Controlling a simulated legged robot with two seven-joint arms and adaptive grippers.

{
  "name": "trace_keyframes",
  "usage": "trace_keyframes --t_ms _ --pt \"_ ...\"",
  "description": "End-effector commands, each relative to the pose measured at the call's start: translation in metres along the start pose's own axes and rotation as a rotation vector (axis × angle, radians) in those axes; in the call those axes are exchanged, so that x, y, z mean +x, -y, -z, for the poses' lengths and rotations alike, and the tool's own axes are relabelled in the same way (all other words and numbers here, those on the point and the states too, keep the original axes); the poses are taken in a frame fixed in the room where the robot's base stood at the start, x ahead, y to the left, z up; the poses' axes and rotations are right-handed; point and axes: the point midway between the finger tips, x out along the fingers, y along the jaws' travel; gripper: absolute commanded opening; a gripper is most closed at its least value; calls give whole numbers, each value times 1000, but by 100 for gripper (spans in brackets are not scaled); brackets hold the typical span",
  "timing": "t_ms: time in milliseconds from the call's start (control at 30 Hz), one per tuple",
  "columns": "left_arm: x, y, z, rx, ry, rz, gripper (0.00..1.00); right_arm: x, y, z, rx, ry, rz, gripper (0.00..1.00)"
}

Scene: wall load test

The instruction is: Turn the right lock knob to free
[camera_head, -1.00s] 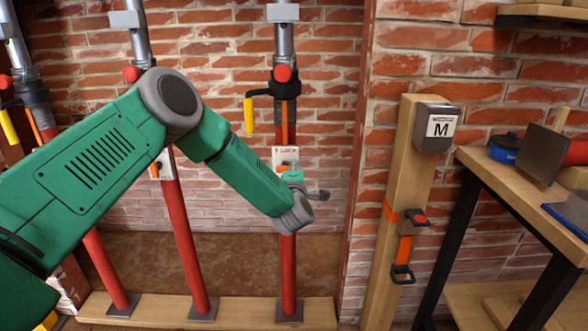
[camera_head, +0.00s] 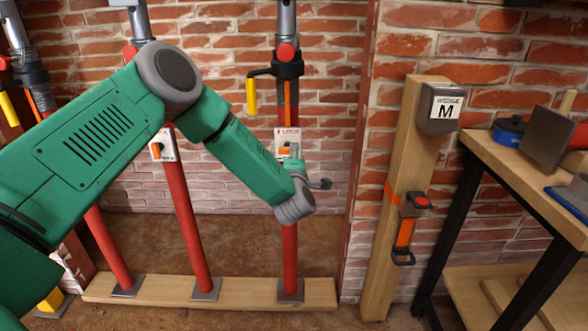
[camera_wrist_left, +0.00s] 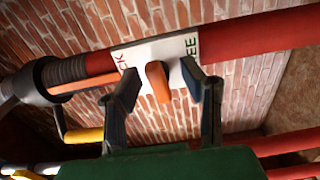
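The right lock knob is an orange handle (camera_wrist_left: 158,82) on a white plate (camera_wrist_left: 180,47) on the right red prop (camera_head: 290,255). In the left wrist view, the plate's lettering ends in "CK" left of the knob and "EE" right of it. My left gripper (camera_wrist_left: 160,84) is open, with one dark finger on each side of the knob. I see gaps beside the knob and cannot tell any contact. In the head view the plate (camera_head: 288,136) shows "LOCK" at its top; my left gripper (camera_head: 307,170) partly hides the knob. My right gripper is out of view.
A black collar (camera_head: 287,68) with a yellow handle (camera_head: 251,97) sits above the plate. More red props (camera_head: 187,220) stand left on a wooden sill (camera_head: 240,290). Right are a wooden post (camera_head: 384,255) with an "M" box (camera_head: 440,108) and a workbench (camera_head: 510,170).

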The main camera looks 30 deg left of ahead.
Motion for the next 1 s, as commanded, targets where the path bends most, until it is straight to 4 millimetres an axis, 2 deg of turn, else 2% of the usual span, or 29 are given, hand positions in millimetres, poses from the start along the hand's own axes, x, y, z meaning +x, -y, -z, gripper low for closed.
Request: trace_keyframes --t_ms 200,400,567,833,900,933,1000 --pt "-49 2 0 0 2 5 36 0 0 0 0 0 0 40" --pt "-81 3 1 1 0 6 36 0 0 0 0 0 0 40" --pt "-92 3 2 0 -1 5 36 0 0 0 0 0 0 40" --pt "-93 3 2 0 -2 4 36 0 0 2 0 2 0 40" --pt "-94 3 2 4 -1 4 61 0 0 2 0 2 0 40" --pt "-94 3 2 12 0 4 66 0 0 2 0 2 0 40" --pt "-98 4 2 50 8 3 66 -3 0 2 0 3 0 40"
